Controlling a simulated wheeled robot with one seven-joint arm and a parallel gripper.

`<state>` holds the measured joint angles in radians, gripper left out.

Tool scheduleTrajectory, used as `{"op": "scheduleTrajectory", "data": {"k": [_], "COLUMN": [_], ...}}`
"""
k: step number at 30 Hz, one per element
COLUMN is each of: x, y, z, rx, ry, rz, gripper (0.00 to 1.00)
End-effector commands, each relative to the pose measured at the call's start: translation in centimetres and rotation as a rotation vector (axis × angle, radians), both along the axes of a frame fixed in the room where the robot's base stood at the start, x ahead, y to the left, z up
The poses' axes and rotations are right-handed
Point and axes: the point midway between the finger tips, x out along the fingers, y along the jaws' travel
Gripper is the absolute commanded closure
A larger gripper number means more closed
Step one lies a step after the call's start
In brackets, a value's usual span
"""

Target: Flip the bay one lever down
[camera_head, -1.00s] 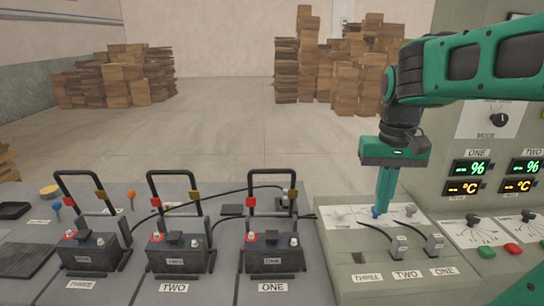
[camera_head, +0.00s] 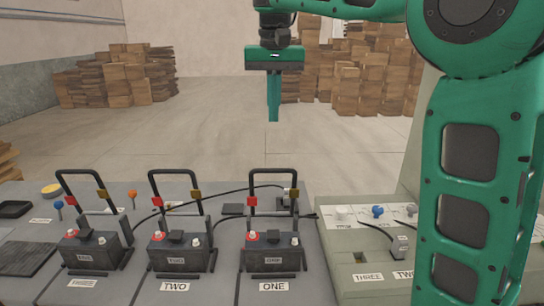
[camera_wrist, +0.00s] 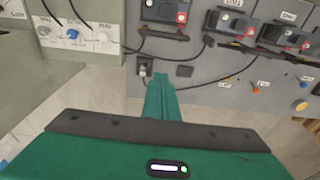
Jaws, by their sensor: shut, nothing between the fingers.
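The bay one lever (camera_head: 251,187) appears to be the black upright U-shaped bar behind the battery marked ONE (camera_head: 271,260). It stands up, with yellow and red clips on its sides. In the wrist view, the bay one battery (camera_wrist: 165,11) is at the top, partly cut off. My gripper (camera_head: 274,119) is shut and empty, pointing down. In the head view it appears above and beyond the lever, apart from it. Its closed fingers also show in the wrist view (camera_wrist: 161,80).
Bays TWO (camera_head: 175,287) and THREE (camera_head: 83,283) have similar upright bars to the left. A green-grey console (camera_head: 350,294) with white and blue knobs (camera_head: 377,211) stands to the right. A black cable (camera_head: 220,191) runs behind the bars.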

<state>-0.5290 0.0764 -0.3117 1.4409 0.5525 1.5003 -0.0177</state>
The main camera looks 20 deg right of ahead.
Motion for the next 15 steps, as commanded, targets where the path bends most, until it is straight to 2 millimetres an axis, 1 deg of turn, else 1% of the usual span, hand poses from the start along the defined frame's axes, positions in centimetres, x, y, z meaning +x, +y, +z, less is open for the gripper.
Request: {"op": "scheduleTrajectory", "data": {"k": [7, 15], "x": [0.0, 0.1], "y": [-0.2, -0.3], "z": [-0.5, -2.2], "rx": [-0.001, -0.002], "ry": [0.002, 0.002], "rz": [-0.001, -0.001], "gripper": [1.00, 1.00]}}
